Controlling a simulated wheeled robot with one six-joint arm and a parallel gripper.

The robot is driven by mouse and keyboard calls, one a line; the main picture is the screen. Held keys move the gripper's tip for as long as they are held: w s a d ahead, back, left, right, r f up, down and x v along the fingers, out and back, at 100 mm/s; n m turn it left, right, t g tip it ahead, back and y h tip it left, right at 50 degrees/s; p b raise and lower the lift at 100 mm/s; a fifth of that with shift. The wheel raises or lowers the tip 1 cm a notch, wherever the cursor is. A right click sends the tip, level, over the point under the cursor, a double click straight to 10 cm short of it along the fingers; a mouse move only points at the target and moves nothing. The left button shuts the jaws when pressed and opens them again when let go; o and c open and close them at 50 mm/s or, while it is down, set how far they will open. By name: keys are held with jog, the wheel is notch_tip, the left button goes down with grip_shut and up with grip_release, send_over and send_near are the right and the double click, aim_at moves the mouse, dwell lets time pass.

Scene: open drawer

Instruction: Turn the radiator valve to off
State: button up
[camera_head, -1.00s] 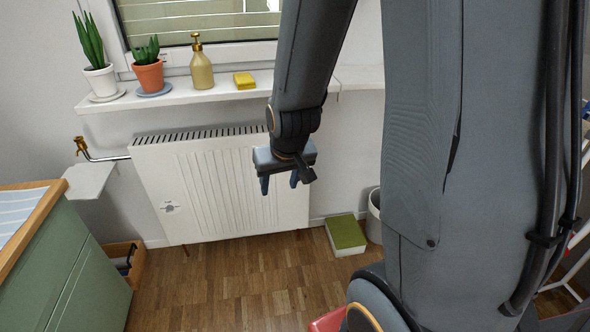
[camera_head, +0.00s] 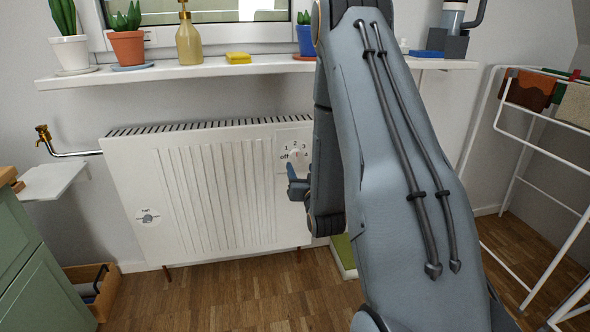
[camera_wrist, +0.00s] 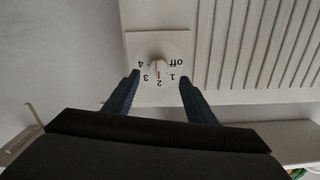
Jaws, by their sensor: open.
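The radiator valve (camera_head: 296,157) is a round dial on a square plate at the right end of the white radiator (camera_head: 200,190), marked "off" and numbers. In the wrist view the valve's pale knob (camera_wrist: 152,66) shows upside down, with a red mark at or near the 2 and "off" to the right. My gripper (camera_head: 291,185) is open and empty in front of the plate, just below the dial in the head view. In the wrist view my gripper (camera_wrist: 160,78) has one finger either side of the dial's lower part. I cannot tell how near the tips are to the knob.
A second small knob (camera_head: 148,217) is low on the radiator's left. The windowsill (camera_head: 200,72) above holds potted plants, a soap bottle (camera_head: 189,40) and a yellow sponge (camera_head: 238,58). A brass tap (camera_head: 43,133) is left; a white drying rack (camera_head: 545,190) stands right.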

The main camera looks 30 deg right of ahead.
aim_at(297, 158)
jog(key=b+x, duration=0.1)
jog(key=x, duration=0.6)
jog(key=shift+w+d+b, duration=0.15)
jog(key=shift+w+b, duration=0.15)
jog(key=shift+w, duration=0.1)
jog(key=shift+c, duration=0.2)
jog(key=c, duration=1)
